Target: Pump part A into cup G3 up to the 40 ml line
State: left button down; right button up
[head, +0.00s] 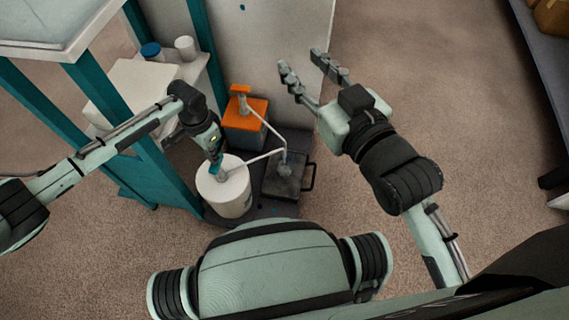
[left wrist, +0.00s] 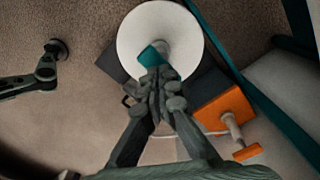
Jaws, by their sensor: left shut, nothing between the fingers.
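A white drum (head: 224,190) with a teal pump head (left wrist: 154,54) stands on a dark base, and its white spout runs right. My left gripper (head: 216,165) is shut and empty, its tips at the pump head, seemingly touching it; the left wrist view shows the closed fingertips (left wrist: 160,78) over it. An orange container (head: 244,125) with an orange-topped pump stands behind; its spout runs toward the same place. A small clear cup (head: 284,168) seems to sit under the spout ends; its label, lines and fill cannot be read. My right gripper (head: 304,70) is open and empty.
The cup is on a dark box with a handle (head: 309,177). A pale panel (head: 270,50) stands behind the containers. A teal-framed rack (head: 205,50) with a white box and a blue-capped jar (head: 151,50) is at left. Open carpet lies to the right.

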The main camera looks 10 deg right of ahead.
pick_arm(q)
jog(key=shift+f+b, duration=0.65)
jog(key=shift+f, duration=0.65)
jog(key=shift+r, duration=0.1)
notch_tip(320, 180, up, 3)
jog(key=p, duration=0.3)
jog(key=shift+f, duration=0.3)
notch_tip(320, 180, up, 6)
jog(key=p, duration=0.5)
